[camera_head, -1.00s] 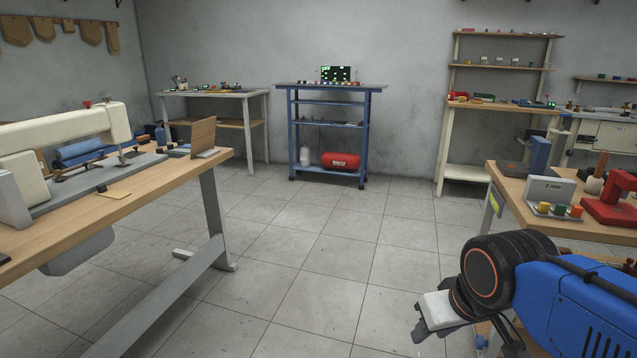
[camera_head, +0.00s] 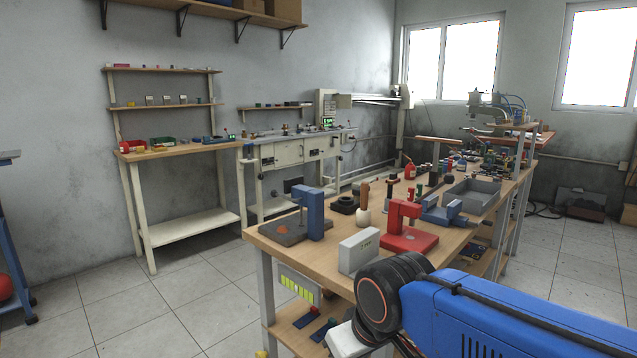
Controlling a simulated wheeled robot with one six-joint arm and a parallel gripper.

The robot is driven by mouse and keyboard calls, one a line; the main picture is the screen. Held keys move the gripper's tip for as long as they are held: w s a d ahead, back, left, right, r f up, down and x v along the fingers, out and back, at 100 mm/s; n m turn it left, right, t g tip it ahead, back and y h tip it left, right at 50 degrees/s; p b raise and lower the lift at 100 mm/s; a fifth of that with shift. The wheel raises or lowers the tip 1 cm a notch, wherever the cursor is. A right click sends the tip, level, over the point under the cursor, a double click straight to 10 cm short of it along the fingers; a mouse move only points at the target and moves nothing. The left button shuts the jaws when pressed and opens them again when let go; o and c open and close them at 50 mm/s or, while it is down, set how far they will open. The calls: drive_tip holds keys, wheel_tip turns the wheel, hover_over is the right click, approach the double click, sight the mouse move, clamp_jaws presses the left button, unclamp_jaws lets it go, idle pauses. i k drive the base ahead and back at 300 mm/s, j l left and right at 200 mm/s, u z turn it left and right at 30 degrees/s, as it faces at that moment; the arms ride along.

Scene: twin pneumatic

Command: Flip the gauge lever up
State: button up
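I cannot make out a gauge or its lever in this view; the small fittings on the benches are too far off to tell apart. My gripper (camera_head: 347,340) shows only as a pale piece at the bottom edge, below my blue arm and its black joint. Its fingers are cut off or hidden, so I cannot see whether it is open or shut. It is in front of the near end of the wooden workbench (camera_head: 285,252).
On the workbench stand a blue press (camera_head: 313,215), a white box (camera_head: 358,252), a red device (camera_head: 408,238) and a grey tray (camera_head: 470,195). A pale cabinet bench (camera_head: 290,152) and a shelved table (camera_head: 185,225) line the back wall. The floor at lower left (camera_head: 140,310) is clear.

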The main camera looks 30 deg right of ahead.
sight(273, 193)
drive_tip(key=i+j+z, duration=0.35)
drive_tip(key=j, duration=0.2)
drive_tip(key=i+j+z, duration=0.1)
drive_tip(key=j+z, duration=0.25)
drive_tip(key=j, duration=0.2)
drive_tip(key=i+j+z, duration=0.1)
drive_tip(key=j+z, duration=0.25)
drive_tip(key=j, duration=0.3)
drive_tip(key=j+z, duration=0.35)
drive_tip(key=j, duration=0.3)
drive_tip(key=j+z, duration=0.25)
drive_tip(key=j, duration=0.4)
drive_tip(key=j+z, duration=0.3)
drive_tip(key=j, duration=0.35)
